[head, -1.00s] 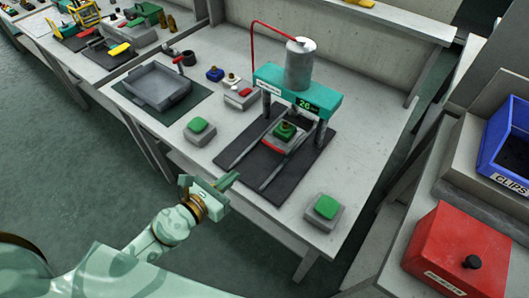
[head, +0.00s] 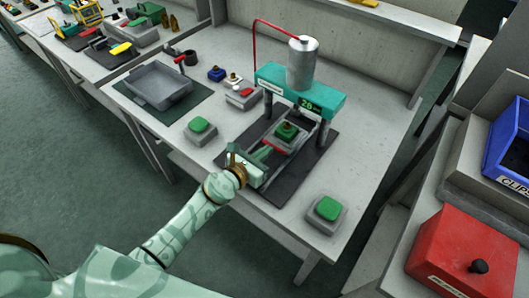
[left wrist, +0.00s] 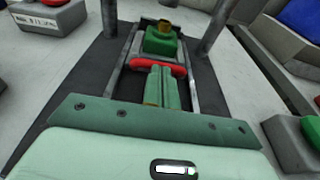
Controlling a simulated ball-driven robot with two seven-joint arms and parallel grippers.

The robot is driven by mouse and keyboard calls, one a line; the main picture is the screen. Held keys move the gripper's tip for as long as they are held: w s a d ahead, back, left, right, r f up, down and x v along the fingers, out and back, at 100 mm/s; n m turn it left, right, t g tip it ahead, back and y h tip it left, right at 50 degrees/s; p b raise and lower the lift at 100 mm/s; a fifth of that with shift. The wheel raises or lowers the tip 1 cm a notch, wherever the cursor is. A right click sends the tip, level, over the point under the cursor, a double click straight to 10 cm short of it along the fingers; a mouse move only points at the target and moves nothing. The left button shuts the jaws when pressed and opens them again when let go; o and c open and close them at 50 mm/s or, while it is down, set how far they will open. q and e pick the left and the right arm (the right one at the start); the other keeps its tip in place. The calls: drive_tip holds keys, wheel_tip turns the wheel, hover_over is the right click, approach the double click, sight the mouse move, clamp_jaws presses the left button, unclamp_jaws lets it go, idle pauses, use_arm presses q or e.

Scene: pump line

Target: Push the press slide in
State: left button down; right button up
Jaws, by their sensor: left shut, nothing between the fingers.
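The press (head: 300,98) stands on a dark mat on the bench, with a teal crossbeam, a grey cylinder and a display reading 26. Its slide (head: 291,146) sits on two rails under the beam, with a green part (head: 287,130) on top and a red handle bar at its front. The red bar (left wrist: 157,66) and the green part (left wrist: 160,42) also show in the left wrist view. My left gripper (head: 262,154) is shut and empty, its fingertips (left wrist: 163,90) at or just short of the red bar; contact cannot be told. My right gripper is not in view.
Green push buttons stand left (head: 200,128) and right (head: 327,208) of the mat. A grey tray (head: 160,88) lies at the back left. A small box with a red button (head: 243,95) stands beside the press. A red box (head: 463,250) is at the right.

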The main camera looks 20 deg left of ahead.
sight(281, 135)
use_arm(q)
drive_tip(key=x, duration=0.4)
drive_tip(key=shift+w+r, duration=0.15)
drive_tip(key=shift+r, duration=0.5)
